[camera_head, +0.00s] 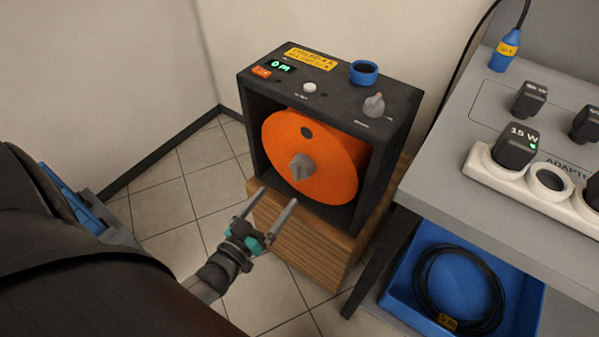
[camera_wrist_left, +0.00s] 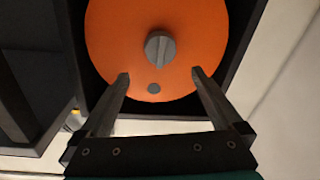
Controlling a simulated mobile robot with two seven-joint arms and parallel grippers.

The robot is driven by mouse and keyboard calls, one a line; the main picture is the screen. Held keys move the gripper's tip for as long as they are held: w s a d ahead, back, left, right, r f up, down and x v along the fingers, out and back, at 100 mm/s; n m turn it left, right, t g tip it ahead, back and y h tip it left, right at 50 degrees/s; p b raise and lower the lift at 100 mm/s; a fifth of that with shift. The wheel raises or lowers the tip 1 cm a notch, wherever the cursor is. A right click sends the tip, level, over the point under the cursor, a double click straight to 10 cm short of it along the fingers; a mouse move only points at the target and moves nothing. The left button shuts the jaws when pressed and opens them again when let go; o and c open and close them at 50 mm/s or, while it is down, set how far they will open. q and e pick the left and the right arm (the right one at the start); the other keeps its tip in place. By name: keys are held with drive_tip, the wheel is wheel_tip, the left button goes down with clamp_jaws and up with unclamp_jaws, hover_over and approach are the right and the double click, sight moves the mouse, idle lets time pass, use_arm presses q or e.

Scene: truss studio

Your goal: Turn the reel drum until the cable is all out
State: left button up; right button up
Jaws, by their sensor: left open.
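The orange reel drum (camera_head: 331,166) sits upright inside a dark open-fronted housing (camera_head: 250,140). A grey knob (camera_head: 302,167) is at its centre and a dark round spot (camera_head: 306,132) lies above the knob. A small green display on the housing's top (camera_head: 280,66) reads "0 m". My left gripper (camera_head: 273,207) is open and empty, in front of and below the drum. In the left wrist view the drum (camera_wrist_left: 120,50) and its knob (camera_wrist_left: 160,50) show beyond the open fingers (camera_wrist_left: 160,75). The fingers appear apart from the knob. My right gripper is not in view.
The housing stands on a wooden block (camera_head: 290,240). On its top are a blue ring (camera_head: 363,72), a grey dial (camera_head: 374,105) and a white button (camera_head: 310,87). A grey table (camera_head: 440,160) with adapters stands right, above a blue bin (camera_head: 400,285) holding coiled black cable (camera_head: 425,290).

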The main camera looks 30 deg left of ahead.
sight(296, 174)
use_arm(q)
drive_tip(key=w+b, duration=0.2)
drive_tip(key=w, duration=0.7)
drive_tip(key=shift+w+f+b, duration=0.1)
drive_tip(key=shift+w+b, duration=0.1)
drive_tip(key=shift+b, duration=0.2)
drive_tip(key=shift+w, duration=0.85)
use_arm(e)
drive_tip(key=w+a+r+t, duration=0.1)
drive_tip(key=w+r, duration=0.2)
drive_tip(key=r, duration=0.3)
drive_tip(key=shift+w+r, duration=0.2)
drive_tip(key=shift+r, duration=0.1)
use_arm(q)
clamp_jaws()
